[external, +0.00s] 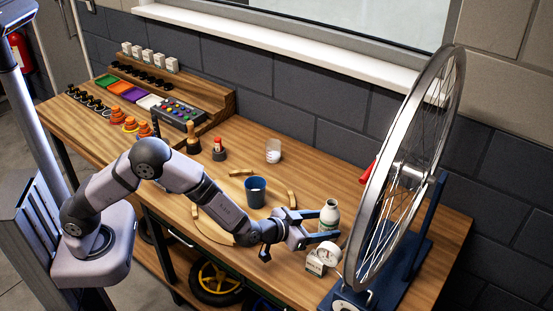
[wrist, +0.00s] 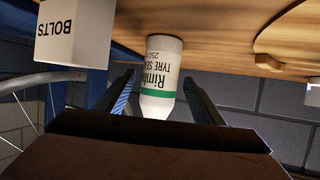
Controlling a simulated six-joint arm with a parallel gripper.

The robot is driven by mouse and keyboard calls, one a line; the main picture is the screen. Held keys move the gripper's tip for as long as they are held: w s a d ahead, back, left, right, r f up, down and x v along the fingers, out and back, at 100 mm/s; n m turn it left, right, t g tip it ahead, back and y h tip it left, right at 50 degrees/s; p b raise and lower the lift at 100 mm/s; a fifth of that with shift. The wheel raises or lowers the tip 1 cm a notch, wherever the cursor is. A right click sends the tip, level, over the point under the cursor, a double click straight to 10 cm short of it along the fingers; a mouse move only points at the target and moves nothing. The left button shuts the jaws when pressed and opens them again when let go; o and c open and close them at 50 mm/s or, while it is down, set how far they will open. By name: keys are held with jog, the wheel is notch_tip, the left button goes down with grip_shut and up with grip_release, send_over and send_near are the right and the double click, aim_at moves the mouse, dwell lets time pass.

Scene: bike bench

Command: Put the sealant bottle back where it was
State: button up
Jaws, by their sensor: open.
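The sealant bottle (external: 329,214) is white with a green band and stands upright on the bench near the bicycle wheel. My gripper (external: 318,226) is open, with its fingers reaching to the bottle. In the wrist view, which looks upside down, the bottle (wrist: 161,62) shows its label between the two spread fingers of my gripper (wrist: 158,90). Gaps show on both sides of it, so the fingers do not appear closed on it.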

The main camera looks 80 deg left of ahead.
jog(key=v, duration=0.9)
jog(key=shift+b, duration=0.45)
jog(key=s+d+g+h, duration=0.1)
jog(key=s, duration=0.1)
jog(key=s+d+f+m+g+h, duration=0.1)
jog(key=s+h, duration=0.1)
jog(key=s+d+f+m+h, duration=0.1)
jog(key=s+d, duration=0.1)
jog(key=shift+s+f+g+h, duration=0.15)
jog(key=shift+f+g+h, duration=0.05)
jog(key=shift+g+h, duration=0.2)
jog(key=s+a+f+m+g, duration=0.1)
jog(key=s+g, duration=0.3)
jog(key=s, duration=1)
jog(key=s+a+f+m+g, duration=0.1)
jog(key=s+g, duration=0.4)
jog(key=s, duration=0.9)
jog(key=a+f, duration=0.1)
jog(key=a, duration=0.1)
jog(key=shift+a+f+m+g, duration=0.25)
jog(key=shift+f+m+g, duration=0.05)
jog(key=shift+f, duration=0.1)
